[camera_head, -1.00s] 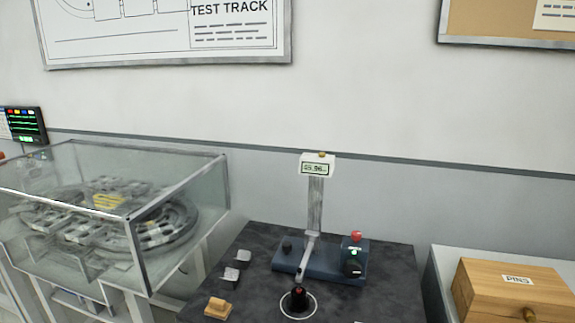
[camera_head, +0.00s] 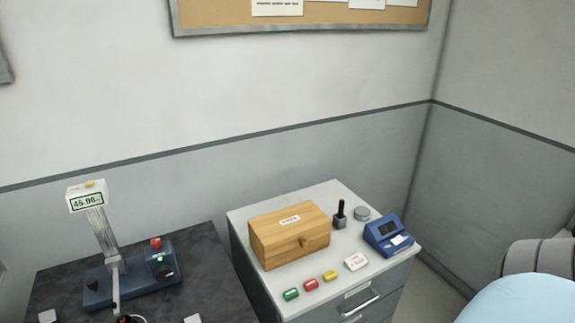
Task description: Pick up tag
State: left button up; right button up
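Three small coloured pieces that look like tags lie in a row along the front of the grey cabinet top: a green one (camera_head: 291,294), a red one (camera_head: 311,284) and a yellow one (camera_head: 330,276). A white card with small red print (camera_head: 356,262) lies to their right. I cannot tell which of these the task calls the tag. Neither of my grippers is in view, and nothing is seen touching the pieces.
The grey cabinet (camera_head: 345,194) also bears a wooden box (camera_head: 290,238), a black-handled stamp (camera_head: 340,214), a round metal tin (camera_head: 361,213) and a blue device (camera_head: 388,236). At left, a dark bench (camera_head: 190,238) carries a gauge stand (camera_head: 100,225) reading about 45.96. A gap separates bench and cabinet.

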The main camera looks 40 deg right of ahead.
aim_at(309, 286)
jog(key=z, duration=1.55)
